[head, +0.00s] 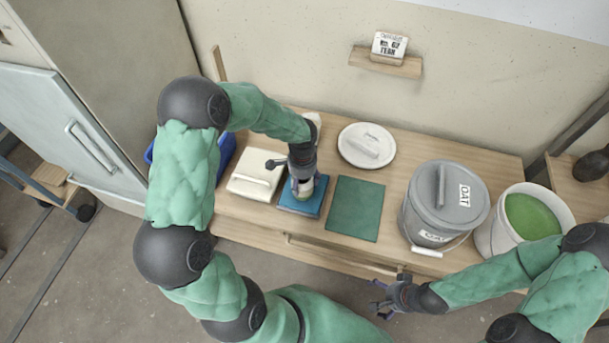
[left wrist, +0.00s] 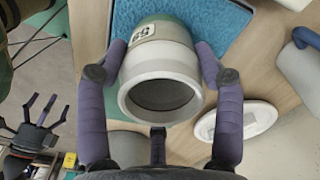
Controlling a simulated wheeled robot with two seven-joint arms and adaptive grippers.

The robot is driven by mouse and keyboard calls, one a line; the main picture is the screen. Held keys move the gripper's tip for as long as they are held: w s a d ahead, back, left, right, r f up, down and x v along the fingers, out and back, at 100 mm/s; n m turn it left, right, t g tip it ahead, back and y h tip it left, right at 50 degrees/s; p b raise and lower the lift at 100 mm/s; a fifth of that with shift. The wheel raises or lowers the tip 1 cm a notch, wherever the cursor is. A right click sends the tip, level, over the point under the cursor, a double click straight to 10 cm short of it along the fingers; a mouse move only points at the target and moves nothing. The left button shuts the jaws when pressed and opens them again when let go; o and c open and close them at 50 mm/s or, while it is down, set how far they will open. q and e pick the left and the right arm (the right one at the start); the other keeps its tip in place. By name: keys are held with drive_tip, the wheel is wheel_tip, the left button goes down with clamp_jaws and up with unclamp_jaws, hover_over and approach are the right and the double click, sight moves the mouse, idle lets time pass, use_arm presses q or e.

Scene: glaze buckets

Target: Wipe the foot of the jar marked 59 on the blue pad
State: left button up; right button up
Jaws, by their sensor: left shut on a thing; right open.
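My left gripper (left wrist: 155,88) is shut around the jar's sides. In the head view the left gripper (head: 303,180) is over the blue pad (head: 313,208) and hides most of the jar. The blue pad also shows behind the jar in the left wrist view (left wrist: 215,20). I cannot tell whether the foot touches the pad. My right gripper (head: 383,300) is open and empty, in front of the table's front edge.
A green square mat (head: 355,208) lies right of the pad; a cream block with a handle (head: 250,187) lies left. A round white lid (head: 350,150) lies behind. A lidded grey bucket (head: 420,215) marked OAT and a white bucket (head: 493,240) of green glaze stand right.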

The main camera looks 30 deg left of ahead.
use_arm(q)
drive_tip(key=shift+s+d+f, duration=0.1)
drive_tip(key=shift+s+d, duration=0.05)
drive_tip(key=shift+s, duration=0.4)
drive_tip(key=shift+s+d+f, duration=0.1)
drive_tip(key=shift+s+d, duration=0.05)
drive_tip(key=shift+s, duration=0.35)
drive_tip(key=shift+w+a+r, duration=0.1)
drive_tip(key=shift+w, duration=0.35)
drive_tip(key=shift+w+a+r+p, duration=0.1)
drive_tip(key=shift+w+a, duration=0.15)
drive_tip(key=shift+w, duration=0.8)
drive_tip(key=shift+w+a+f+p, duration=0.15)
drive_tip(key=shift+w+a, duration=0.15)
drive_tip(key=shift+w, duration=0.7)
drive_tip(key=shift+w+a+r+p, duration=0.15)
drive_tip(key=shift+w+a, duration=0.1)
drive_tip(key=shift+w, duration=0.8)
drive_tip(key=shift+s+d+r, duration=0.1)
drive_tip(key=shift+s+d, duration=0.2)
drive_tip(key=shift+s, duration=0.85)
drive_tip(key=shift+s+d, duration=0.25)
drive_tip(key=shift+s, duration=0.85)
drive_tip(key=shift+s+d+r, duration=0.1)
drive_tip(key=shift+s+d, duration=0.2)
drive_tip(key=shift+s, duration=0.85)
drive_tip(key=shift+f, duration=0.1)
wheel_tip(320, 180, up, 7)
drive_tip(key=p, duration=0.5)
drive_tip(key=shift+p, duration=0.35)
